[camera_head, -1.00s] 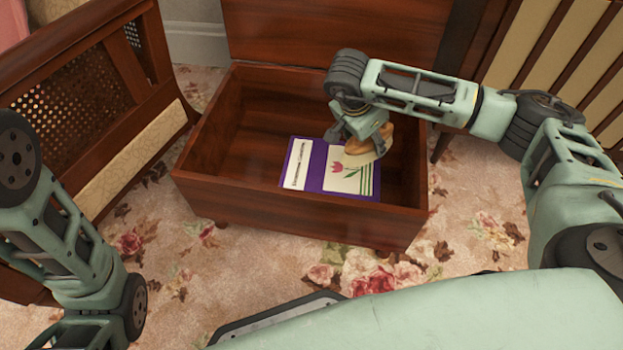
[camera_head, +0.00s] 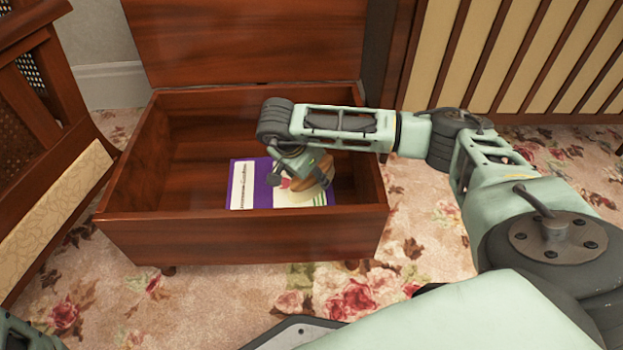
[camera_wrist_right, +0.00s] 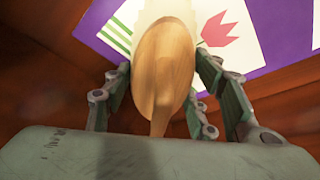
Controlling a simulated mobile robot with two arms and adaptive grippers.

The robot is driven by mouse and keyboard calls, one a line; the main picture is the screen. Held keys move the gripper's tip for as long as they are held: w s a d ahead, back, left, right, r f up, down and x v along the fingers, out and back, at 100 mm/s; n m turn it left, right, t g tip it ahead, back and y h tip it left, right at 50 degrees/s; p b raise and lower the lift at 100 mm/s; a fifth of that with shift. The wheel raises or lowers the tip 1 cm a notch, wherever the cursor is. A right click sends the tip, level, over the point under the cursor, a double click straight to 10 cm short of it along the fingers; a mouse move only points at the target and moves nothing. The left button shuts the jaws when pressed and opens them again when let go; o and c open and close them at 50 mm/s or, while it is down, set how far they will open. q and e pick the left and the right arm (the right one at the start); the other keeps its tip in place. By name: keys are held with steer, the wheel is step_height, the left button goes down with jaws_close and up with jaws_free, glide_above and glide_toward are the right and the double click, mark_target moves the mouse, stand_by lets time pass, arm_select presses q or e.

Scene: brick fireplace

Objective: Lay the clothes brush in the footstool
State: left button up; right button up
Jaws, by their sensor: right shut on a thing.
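The footstool (camera_head: 240,232) is a dark wooden box with its lid (camera_head: 245,45) raised at the back. My right gripper (camera_head: 300,178) reaches down inside it, shut on the clothes brush (camera_head: 318,178). The brush has a light wooden back and pale bristles. In the right wrist view the brush (camera_wrist_right: 165,65) sits between the two fingers (camera_wrist_right: 165,95), above the purple booklet. I cannot tell whether the brush touches the booklet. My left gripper is out of view; only a bit of that arm shows at the lower left.
A purple booklet (camera_head: 237,185) with a tulip picture lies on the footstool's floor. A wooden armchair (camera_head: 50,165) stands close at the left. A slatted panel (camera_head: 520,60) stands behind at the right. Flowered carpet (camera_head: 430,230) lies around the footstool.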

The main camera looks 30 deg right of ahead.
steer(key=o, duration=1.4)
steer(key=shift+s+f, duration=0.15)
steer(key=shift+f, duration=0.25)
steer(key=shift+c, duration=0.2)
steer(key=p+v, duration=0.4)
steer(key=v, duration=0.1)
steer(key=p+v, duration=0.4)
steer(key=v, duration=0.2)
steer(key=shift+w+r, duration=0.2)
steer(key=shift+r, duration=0.15)
steer(key=shift+s+a+r+p, duration=0.1)
steer(key=shift+a+r+p, duration=0.15)
steer(key=shift+p, duration=0.2)
